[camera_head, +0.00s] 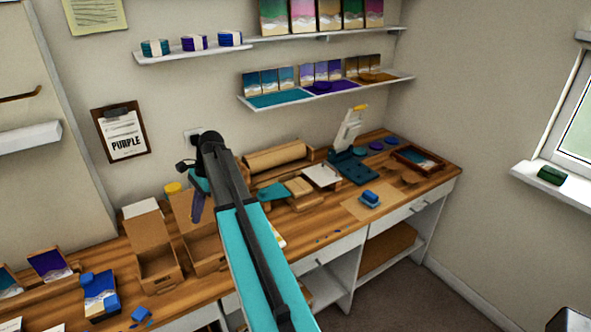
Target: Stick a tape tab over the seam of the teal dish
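My arm reaches across the picture to the back of the workbench, and my gripper (186,166) is small and dark at its far end, near the wall. Its fingers are too small and partly hidden to show whether they are open or hold anything. A flat teal piece (271,192) lies on the bench just right of my arm; I cannot tell whether it is the teal dish. A round teal container (155,48) with a pale band stands on the upper left shelf. No seam or tape tab can be made out.
Open cardboard boxes (152,252) stand left of my arm. A dark teal stand (351,168) with a white upright, a blue block (370,196) on a tan sheet and a framed tray (418,159) are to the right. The wooden bench (325,228) has bare patches near its front edge.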

